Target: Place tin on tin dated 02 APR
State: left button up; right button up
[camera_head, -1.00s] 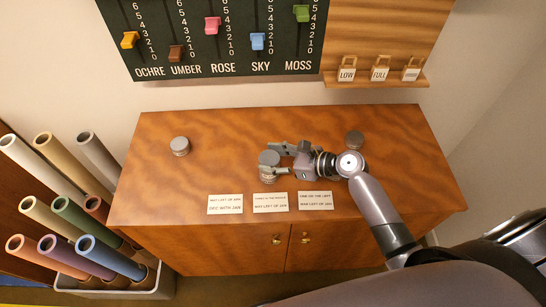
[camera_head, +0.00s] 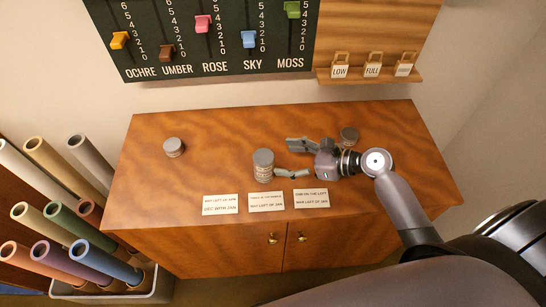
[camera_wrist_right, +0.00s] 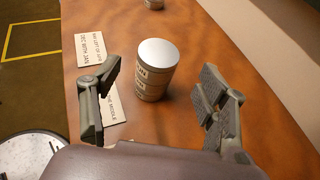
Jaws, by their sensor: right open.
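Two grey tins stand stacked at the middle of the cabinet top. The upper tin (camera_head: 263,157) sits upright on the lower tin (camera_head: 264,176); in the wrist view the upper tin (camera_wrist_right: 155,66) and lower tin (camera_wrist_right: 151,92) line up closely. Their labels are too small to read surely. My right gripper (camera_head: 288,159) is open and empty, just right of the stack, its fingers pointing toward it. In the wrist view the stack shows between the spread fingers, apart from both. Another tin (camera_head: 173,147) stands at the left. A further tin (camera_head: 349,135) stands behind my right wrist. My left gripper is out of view.
Three paper cards, left (camera_head: 221,204), middle (camera_head: 266,201) and right (camera_head: 311,198), lie along the front of the cabinet top (camera_head: 220,165). A slider board (camera_head: 210,60) and a shelf with tags (camera_head: 372,72) are behind. Coloured rolls (camera_head: 70,225) stand at the left.

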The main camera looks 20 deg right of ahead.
jog(key=v, duration=0.5)
jog(key=shift+s+b, duration=0.1)
jog(key=shift+b, duration=0.2)
